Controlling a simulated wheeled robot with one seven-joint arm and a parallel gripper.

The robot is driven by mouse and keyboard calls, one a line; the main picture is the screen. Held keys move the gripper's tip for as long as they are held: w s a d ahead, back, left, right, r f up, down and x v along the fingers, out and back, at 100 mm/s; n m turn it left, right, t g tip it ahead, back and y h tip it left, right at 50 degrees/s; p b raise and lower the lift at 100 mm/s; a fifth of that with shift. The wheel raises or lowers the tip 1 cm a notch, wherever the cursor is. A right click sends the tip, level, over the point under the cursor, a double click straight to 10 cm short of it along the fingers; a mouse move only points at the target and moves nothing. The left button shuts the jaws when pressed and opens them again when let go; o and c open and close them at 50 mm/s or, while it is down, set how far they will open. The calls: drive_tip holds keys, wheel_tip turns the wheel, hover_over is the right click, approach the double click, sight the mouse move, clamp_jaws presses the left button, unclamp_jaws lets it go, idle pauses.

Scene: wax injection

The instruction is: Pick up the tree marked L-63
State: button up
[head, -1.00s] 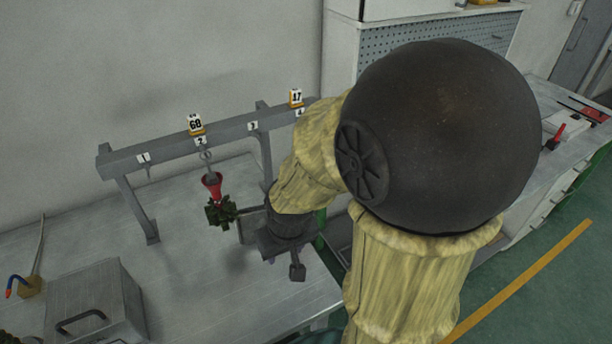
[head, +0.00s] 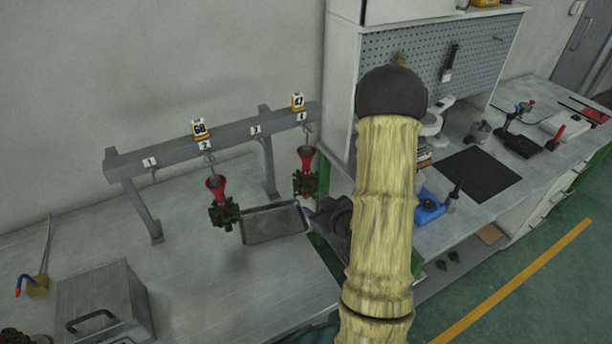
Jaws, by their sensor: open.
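Two wax trees hang from the grey rack (head: 230,134), each with a red cup on top and a dark green cluster below. One tree (head: 222,212) hangs at hook 2, under a tag (head: 200,128) that looks like 68; its last digit is unclear, so I cannot tell whether it reads 63. The other tree (head: 306,182) hangs at hook 4, under a tag (head: 298,102) that looks like 47. My gripper (head: 322,212) is open, beside and just below the hook 4 tree, partly hidden by my arm. I cannot tell whether they touch.
A shallow metal tray (head: 275,239) lies on the table below the rack. A grey box with a handle (head: 105,298) stands at the front left, with a blue-tipped hose (head: 20,284) beside it. A pegboard cabinet (head: 432,55) and cluttered bench are on the right.

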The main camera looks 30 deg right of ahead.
drive_tip(key=s+d+r+m+t, duration=0.2)
drive_tip(key=s+d+t, duration=0.2)
drive_tip(key=t, duration=0.1)
drive_tip(key=shift+r+p, duration=0.25)
drive_tip(key=shift+p, duration=0.2)
drive_tip(key=shift+w+d+f+b, duration=0.1)
drive_tip(key=shift+b, duration=0.25)
drive_tip(key=b, duration=1.1)
approach(309, 169)
drive_tip(key=w+p, duration=0.2)
drive_tip(key=w, duration=0.3)
drive_tip(key=shift+w, duration=0.15)
drive_tip(key=shift+w+f, duration=0.1)
drive_tip(key=shift+w, duration=0.3)
